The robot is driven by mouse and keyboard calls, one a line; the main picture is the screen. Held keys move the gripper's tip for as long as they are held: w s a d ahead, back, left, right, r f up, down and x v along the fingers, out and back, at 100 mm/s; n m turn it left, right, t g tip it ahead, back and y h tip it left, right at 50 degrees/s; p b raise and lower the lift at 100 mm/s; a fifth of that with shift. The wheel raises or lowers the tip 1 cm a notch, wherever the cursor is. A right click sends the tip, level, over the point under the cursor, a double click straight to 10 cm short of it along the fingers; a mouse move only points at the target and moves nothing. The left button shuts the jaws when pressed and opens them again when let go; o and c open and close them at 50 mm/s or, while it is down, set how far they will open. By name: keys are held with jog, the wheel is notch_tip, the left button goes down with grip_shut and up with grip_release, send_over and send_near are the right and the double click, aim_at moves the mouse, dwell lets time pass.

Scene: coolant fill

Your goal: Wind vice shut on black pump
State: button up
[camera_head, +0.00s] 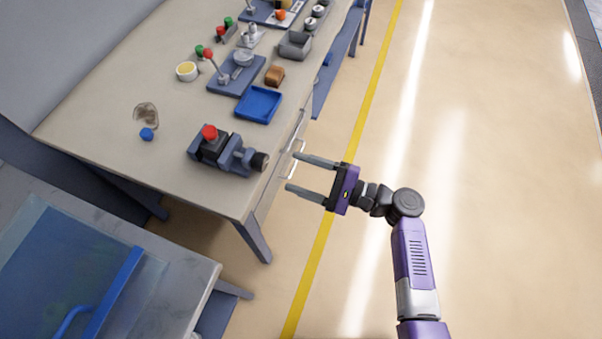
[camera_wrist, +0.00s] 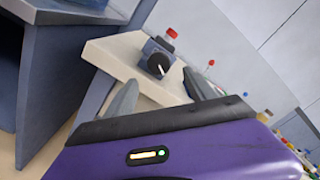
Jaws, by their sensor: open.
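The blue-grey vice (camera_head: 236,157) stands near the front edge of the workbench in the head view. Its dark round knob (camera_head: 260,161) faces the bench's front edge. The black pump (camera_head: 214,147), with a red cap on top, sits in the vice at its left part; whether the jaws touch it I cannot tell. My gripper (camera_head: 303,173) is open and empty, off the front of the bench over the floor, its fingers pointing towards the knob but apart from it. In the wrist view the knob (camera_wrist: 158,65) shows beyond and between my fingertips (camera_wrist: 162,90), with the red cap above.
On the bench (camera_head: 105,115) behind the vice are a blue tray (camera_head: 259,104), a brown block (camera_head: 274,75), a lever stand (camera_head: 236,77) and a yellow-filled cup (camera_head: 187,71). A blue cap (camera_head: 147,134) lies left. A grey cabinet (camera_head: 185,285) stands at lower left. The floor right is clear.

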aim_at(266, 163)
jog(key=shift+d, duration=0.15)
jog(key=a+n+b, duration=0.1)
jog(key=a+n, duration=0.1)
jog(key=n, duration=0.7)
jog(key=w+a+n, duration=0.1)
jog(key=a+n, duration=0.2)
jog(key=n, duration=0.6)
jog(key=w+a+n+b, duration=0.1)
jog(key=a+n, duration=0.1)
jog(key=n, duration=0.7)
jog(key=shift+a+r+b, duration=0.2)
jog(key=shift+b, duration=0.15)
jog(key=shift+w+a+f, duration=0.1)
jog(key=shift+w+a, duration=0.1)
jog(key=shift+a, duration=0.15)
jog(key=shift+c, duration=0.3)
